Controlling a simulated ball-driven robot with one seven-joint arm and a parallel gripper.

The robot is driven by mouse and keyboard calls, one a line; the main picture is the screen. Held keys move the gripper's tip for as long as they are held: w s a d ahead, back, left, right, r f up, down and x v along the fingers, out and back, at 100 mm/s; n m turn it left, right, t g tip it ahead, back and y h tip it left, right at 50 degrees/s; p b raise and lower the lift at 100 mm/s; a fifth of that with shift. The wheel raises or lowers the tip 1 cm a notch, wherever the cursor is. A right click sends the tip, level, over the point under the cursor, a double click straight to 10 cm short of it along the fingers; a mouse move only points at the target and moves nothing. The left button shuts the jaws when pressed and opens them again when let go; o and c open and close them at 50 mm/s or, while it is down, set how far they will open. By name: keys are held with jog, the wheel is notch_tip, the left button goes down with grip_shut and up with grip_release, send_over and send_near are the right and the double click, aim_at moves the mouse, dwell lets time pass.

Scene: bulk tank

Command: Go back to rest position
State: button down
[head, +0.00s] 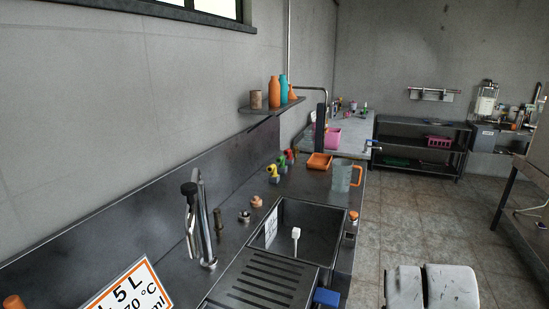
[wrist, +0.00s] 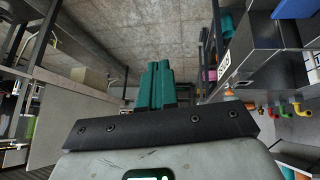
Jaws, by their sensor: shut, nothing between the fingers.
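My gripper (wrist: 157,85) shows in the wrist view, its teal fingers side by side and shut with nothing between them. It points out over open floor and touches nothing that I can see. In the head view only pale links of my arm show at the bottom right, over the floor; the gripper itself is out of that picture.
A steel counter (head: 228,262) with a sink (head: 312,232), a tap (head: 196,225) and a jug with an orange handle (head: 342,176) runs along the left wall. A dark shelf rack (head: 420,133) stands at the back. The tiled floor (head: 405,215) between is clear.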

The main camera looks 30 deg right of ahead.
jog(key=s+a+f+n+y, duration=0.3)
jog(key=s+a+f+n, duration=0.2)
jog(key=a, duration=0.8)
jog(key=s+a+f+n+g+y, duration=0.1)
jog(key=s+a+f+n+y, duration=0.2)
jog(key=s+a+f, duration=0.4)
jog(key=a+f+n, duration=0.1)
jog(key=a+f, duration=0.2)
jog(key=a, duration=0.3)
jog(key=shift+s+f+n+g, duration=0.2)
jog(key=shift+s+n+g, duration=0.1)
jog(key=shift+s+n, duration=0.1)
jog(key=shift+d, duration=0.1)
